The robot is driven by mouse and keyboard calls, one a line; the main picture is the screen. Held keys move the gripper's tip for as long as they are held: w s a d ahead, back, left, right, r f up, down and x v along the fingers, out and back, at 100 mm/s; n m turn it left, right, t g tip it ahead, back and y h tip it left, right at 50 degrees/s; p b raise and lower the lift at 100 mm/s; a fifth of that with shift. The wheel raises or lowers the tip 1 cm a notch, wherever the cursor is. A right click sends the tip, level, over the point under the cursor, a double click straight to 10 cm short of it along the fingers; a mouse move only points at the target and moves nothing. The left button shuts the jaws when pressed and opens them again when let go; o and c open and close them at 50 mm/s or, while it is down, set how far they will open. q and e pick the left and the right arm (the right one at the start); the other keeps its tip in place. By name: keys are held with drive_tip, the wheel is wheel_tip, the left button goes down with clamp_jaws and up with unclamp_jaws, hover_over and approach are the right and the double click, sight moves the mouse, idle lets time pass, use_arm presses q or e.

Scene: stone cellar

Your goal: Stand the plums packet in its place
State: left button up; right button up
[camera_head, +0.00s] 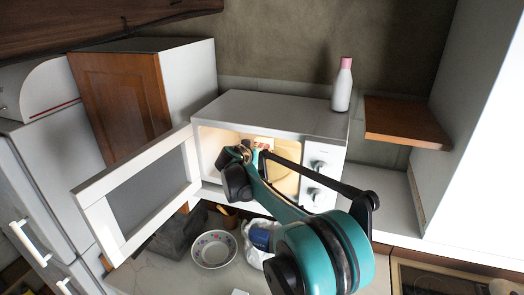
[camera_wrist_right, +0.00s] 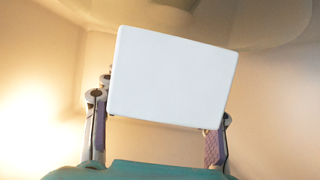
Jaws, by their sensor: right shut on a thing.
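My right gripper (camera_wrist_right: 163,105) is shut on a white box-shaped packet (camera_wrist_right: 172,75), with one finger at each side of it. The face turned to the wrist camera is blank and slightly tilted, so no plums label shows there. In the head view my right arm reaches into the open, lit microwave (camera_head: 270,108). A small pale and reddish patch (camera_head: 263,143) near the hand may be the packet; most of it is hidden by the arm. My left gripper is not in view.
The microwave door (camera_head: 135,195) is swung open to the left. A white bottle with a pink cap (camera_head: 342,88) stands on the microwave's top right. A patterned bowl (camera_head: 214,250) and a white-and-blue bag (camera_head: 260,238) are on the counter below. A wooden shelf (camera_head: 405,122) is at right.

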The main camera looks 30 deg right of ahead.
drive_tip(key=shift+w+d+r+p, duration=0.15)
drive_tip(key=shift+w+d+p, duration=0.15)
drive_tip(key=shift+w+d, duration=0.75)
wheel_tip(320, 180, down, 3)
drive_tip(key=shift+d+p, duration=0.15)
drive_tip(key=shift+p, duration=0.35)
drive_tip(key=shift+f, duration=0.35)
drive_tip(key=shift+s, duration=0.1)
drive_tip(key=shift+f, duration=0.1)
drive_tip(key=o, duration=1.5)
